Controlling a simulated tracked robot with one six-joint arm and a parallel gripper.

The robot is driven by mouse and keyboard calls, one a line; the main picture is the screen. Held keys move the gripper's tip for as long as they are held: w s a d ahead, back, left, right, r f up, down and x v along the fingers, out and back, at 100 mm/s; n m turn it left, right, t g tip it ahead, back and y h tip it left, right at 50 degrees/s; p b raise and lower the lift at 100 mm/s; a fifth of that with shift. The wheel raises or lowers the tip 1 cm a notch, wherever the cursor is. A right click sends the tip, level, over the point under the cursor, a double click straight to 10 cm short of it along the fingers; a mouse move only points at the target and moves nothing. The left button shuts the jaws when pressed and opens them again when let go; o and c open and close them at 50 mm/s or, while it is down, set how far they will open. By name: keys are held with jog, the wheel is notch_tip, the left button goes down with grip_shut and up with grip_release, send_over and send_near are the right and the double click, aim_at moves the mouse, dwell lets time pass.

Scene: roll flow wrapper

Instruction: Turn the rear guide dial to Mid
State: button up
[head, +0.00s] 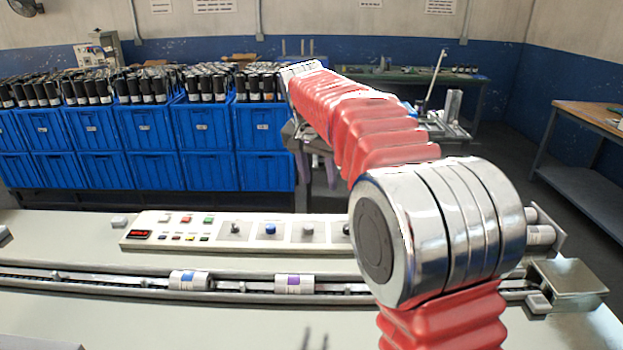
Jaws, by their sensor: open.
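A pale control panel (218,241) lies along the back of the machine. It carries a row of dials: a dark knob (235,228), a blue knob (270,229), a grey knob (307,230) and a black knob (346,229) partly behind my arm. Their labels and pointer settings are too small to read, so I cannot tell which is the rear guide dial.
Coloured buttons (187,219) and a red display (139,234) fill the panel's left part. A conveyor channel (130,281) with two wrapped rolls (190,280) (294,284) runs in front. Blue crates (208,172) stand behind. My red arm hides the panel's right end.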

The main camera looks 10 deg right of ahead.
jog(key=s+r+n, duration=0.2)
jog(key=s+r, duration=0.1)
jog(key=s, duration=0.7)
jog(key=s+f+n+t+y, duration=0.1)
jog(key=s+f, duration=0.4)
jog(key=s, duration=0.8)
jog(key=s+f+n+t+y, duration=0.1)
jog(key=s+f+n, duration=0.3)
jog(key=s, duration=1)
jog(key=shift+d+f, duration=0.4)
jog(key=shift+f, duration=0.5)
jog(key=shift+c, duration=0.5)
